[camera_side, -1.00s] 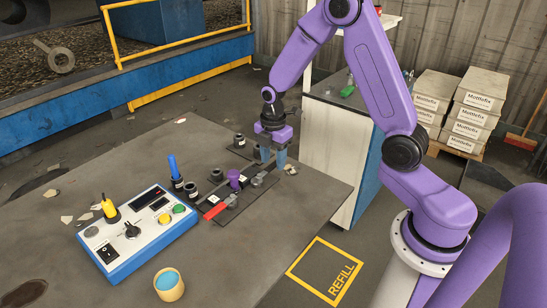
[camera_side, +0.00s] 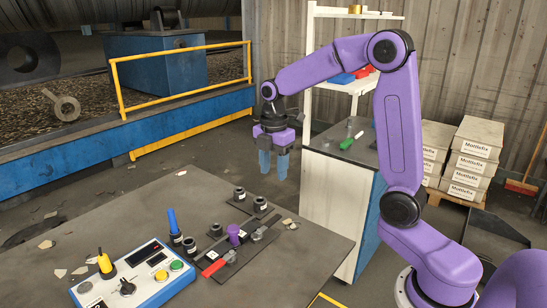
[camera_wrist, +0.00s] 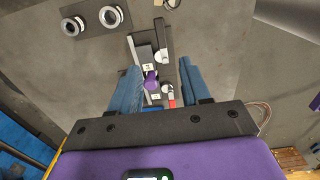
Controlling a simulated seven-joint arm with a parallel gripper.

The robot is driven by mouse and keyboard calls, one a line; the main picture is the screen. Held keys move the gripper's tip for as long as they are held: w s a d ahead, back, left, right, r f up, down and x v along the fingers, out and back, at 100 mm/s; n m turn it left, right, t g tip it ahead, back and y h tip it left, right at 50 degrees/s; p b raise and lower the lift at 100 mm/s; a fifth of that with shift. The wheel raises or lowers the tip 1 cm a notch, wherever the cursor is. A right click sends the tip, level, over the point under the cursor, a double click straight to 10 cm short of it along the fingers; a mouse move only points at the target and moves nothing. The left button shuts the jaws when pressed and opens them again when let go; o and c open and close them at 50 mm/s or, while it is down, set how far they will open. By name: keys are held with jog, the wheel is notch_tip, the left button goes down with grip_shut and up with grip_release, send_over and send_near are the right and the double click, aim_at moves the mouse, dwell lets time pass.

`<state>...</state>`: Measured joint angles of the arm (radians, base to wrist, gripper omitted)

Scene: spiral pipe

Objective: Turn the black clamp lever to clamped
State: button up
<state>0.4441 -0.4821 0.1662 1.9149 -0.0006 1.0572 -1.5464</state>
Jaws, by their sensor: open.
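The black clamp lever (camera_side: 268,224) is at the right end of the dark fixture on the table, beside a round grey pivot. In the wrist view the black lever (camera_wrist: 160,34) points away from the pivot, along the fixture. A purple piece (camera_side: 233,233) stands in the fixture's middle, and a second clamp lever with a red handle (camera_side: 214,267) lies at its near end. My gripper (camera_side: 273,168) is open and empty, fingers down, in the air above the fixture. In the wrist view its blue fingers (camera_wrist: 157,66) straddle the view of the fixture, with nothing between them.
Black collars (camera_side: 239,193) stand behind the fixture. A blue-handled tool (camera_side: 173,222) and a control box (camera_side: 130,275) stand to its left. A white cabinet (camera_side: 328,207) stands beyond the table's right edge. The air around my gripper is clear.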

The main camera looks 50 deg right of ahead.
jog(key=shift+r, duration=1.35)
jog(key=s+a+f+m, duration=0.1)
jog(key=s+a+m, duration=0.1)
jog(key=s, duration=0.7)
jog(key=s+a+f+m, duration=0.1)
jog(key=s+a, duration=0.3)
jog(key=s, duration=0.5)
jog(key=s+a+f+m, duration=0.2)
jog(key=s+a+f, duration=0.1)
jog(key=s, duration=0.7)
jog(key=shift+a+m, duration=0.3)
jog(key=shift+a, duration=0.1)
jog(key=shift+f, duration=0.1)
